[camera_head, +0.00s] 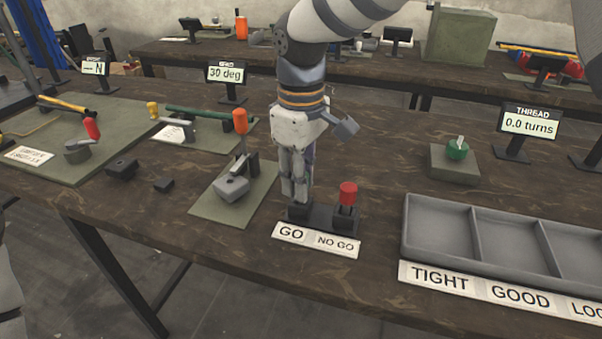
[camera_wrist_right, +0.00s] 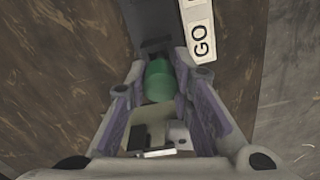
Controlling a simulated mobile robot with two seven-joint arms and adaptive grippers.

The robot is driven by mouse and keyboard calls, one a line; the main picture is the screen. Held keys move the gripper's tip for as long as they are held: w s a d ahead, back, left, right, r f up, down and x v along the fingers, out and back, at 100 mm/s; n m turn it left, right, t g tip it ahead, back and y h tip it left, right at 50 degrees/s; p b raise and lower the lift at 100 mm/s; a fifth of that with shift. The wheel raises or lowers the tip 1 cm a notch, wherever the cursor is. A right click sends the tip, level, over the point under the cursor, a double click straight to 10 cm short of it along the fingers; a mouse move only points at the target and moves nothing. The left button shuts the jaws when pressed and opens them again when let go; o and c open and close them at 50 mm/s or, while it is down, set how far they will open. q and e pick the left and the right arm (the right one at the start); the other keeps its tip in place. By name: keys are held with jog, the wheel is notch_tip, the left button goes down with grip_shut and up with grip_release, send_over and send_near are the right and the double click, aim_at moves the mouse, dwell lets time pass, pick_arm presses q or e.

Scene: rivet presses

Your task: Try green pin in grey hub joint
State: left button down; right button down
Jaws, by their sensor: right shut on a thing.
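My right gripper (camera_head: 296,200) points straight down over the GO end of a dark pin stand (camera_head: 318,217). It is shut on the green pin (camera_wrist_right: 158,80), which shows between the fingers in the right wrist view. In the head view the fingers hide the pin, and I cannot tell whether its lower end is still in the stand. The grey hub joint (camera_head: 231,189) lies on a green plate left of the gripper, with an orange-tipped lever (camera_head: 240,121) standing up from it. My left gripper is not in view.
A red pin (camera_head: 347,193) stands in the NO GO end. A grey three-part tray (camera_head: 437,222) labelled TIGHT, GOOD and a cut-off word lies right. A green knob on a block (camera_head: 457,150) stands behind it. Small dark blocks (camera_head: 122,168) lie left. Displays line the back.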

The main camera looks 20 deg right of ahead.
jog(key=shift+f, duration=0.1)
jog(key=c, duration=1.3)
grip_release()
notch_tip(320, 180, up, 12)
